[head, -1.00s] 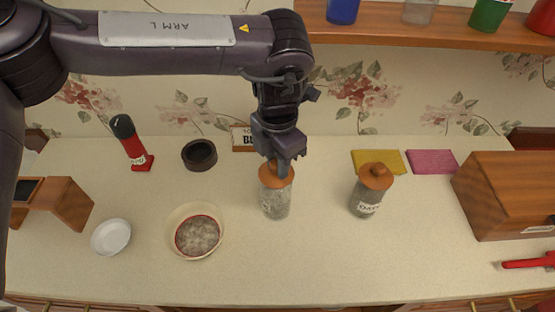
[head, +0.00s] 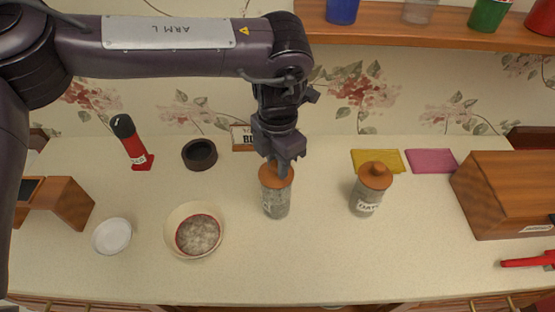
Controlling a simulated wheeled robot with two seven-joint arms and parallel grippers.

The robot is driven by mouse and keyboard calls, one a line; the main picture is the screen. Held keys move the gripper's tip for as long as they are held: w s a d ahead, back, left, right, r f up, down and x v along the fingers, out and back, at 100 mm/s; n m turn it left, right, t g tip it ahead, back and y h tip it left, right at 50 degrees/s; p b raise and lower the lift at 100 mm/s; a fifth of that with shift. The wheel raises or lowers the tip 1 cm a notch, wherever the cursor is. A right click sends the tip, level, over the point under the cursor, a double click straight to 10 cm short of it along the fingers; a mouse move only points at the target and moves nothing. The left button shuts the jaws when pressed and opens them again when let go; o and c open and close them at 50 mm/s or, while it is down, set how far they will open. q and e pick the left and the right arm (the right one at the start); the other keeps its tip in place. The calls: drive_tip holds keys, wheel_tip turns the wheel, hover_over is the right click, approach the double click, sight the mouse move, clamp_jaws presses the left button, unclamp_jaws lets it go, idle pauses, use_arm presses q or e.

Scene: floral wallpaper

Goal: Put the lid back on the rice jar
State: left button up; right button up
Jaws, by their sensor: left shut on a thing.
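A glass jar (head: 276,203) with pale contents stands upright in the middle of the counter. Its label is turned mostly away and cannot be read. An orange-brown lid (head: 268,180) sits at the jar's mouth; I cannot tell whether it is fully seated. My left gripper (head: 281,170) comes down from above and is shut on the lid's knob, which its fingers hide. A second glass jar (head: 363,201) with a matching knobbed lid (head: 375,176) stands to the right, its label partly readable. My right gripper is not in view.
A bowl with grey contents (head: 170,238), a white dish (head: 112,236), a dark round container (head: 200,154) and a red bottle (head: 133,145) stand left. Yellow (head: 377,161) and pink (head: 432,161) cloths and a wooden box (head: 500,195) lie right. The front counter is clear.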

use_arm(q)
drive_tip(key=o, duration=1.5)
drive_tip(key=shift+r, duration=0.15)
drive_tip(key=shift+r+p, duration=2.8)
drive_tip(key=shift+r, duration=0.6)
